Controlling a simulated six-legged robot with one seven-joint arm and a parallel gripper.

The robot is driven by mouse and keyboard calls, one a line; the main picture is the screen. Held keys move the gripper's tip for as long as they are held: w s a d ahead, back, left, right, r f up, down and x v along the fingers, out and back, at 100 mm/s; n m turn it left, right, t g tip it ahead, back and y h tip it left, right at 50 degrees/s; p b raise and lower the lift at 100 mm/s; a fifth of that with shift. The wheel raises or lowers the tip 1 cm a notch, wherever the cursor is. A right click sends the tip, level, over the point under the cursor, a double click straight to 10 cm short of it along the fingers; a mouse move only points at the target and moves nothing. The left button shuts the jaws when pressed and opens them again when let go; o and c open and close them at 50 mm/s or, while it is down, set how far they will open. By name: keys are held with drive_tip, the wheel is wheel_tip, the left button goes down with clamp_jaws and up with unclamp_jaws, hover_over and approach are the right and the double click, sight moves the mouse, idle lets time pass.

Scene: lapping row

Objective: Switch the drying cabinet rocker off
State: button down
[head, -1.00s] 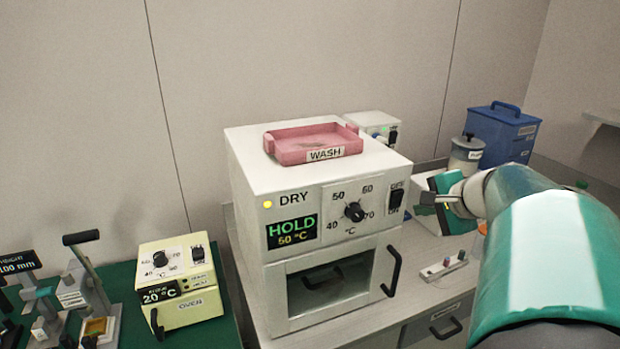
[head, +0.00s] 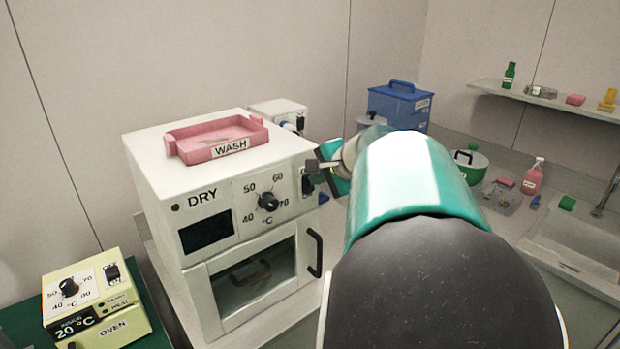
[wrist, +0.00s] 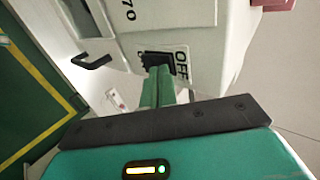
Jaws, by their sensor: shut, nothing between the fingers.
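The white drying cabinet (head: 165,205), marked DRY, stands left of centre in the head view. Its display (head: 206,233) is dark and the small lamp beside DRY is unlit. The black rocker (head: 307,182) is at the right end of its front panel, partly hidden by my gripper. In the wrist view the rocker (wrist: 162,60) shows next to the OFF label. My gripper (wrist: 158,76) is shut and empty, its green fingertips at the rocker, touching or very close. In the head view my gripper (head: 318,172) is mostly hidden behind my arm.
A pink WASH tray (head: 215,138) lies on top of the cabinet. A cream oven (head: 95,300) stands at lower left. The cabinet's door handle (head: 316,253) sticks out below the rocker. A blue box (head: 400,105), a green pot (head: 471,166) and a sink (head: 570,245) lie behind and right.

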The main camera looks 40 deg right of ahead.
drive_tip(key=shift+r, duration=0.8)
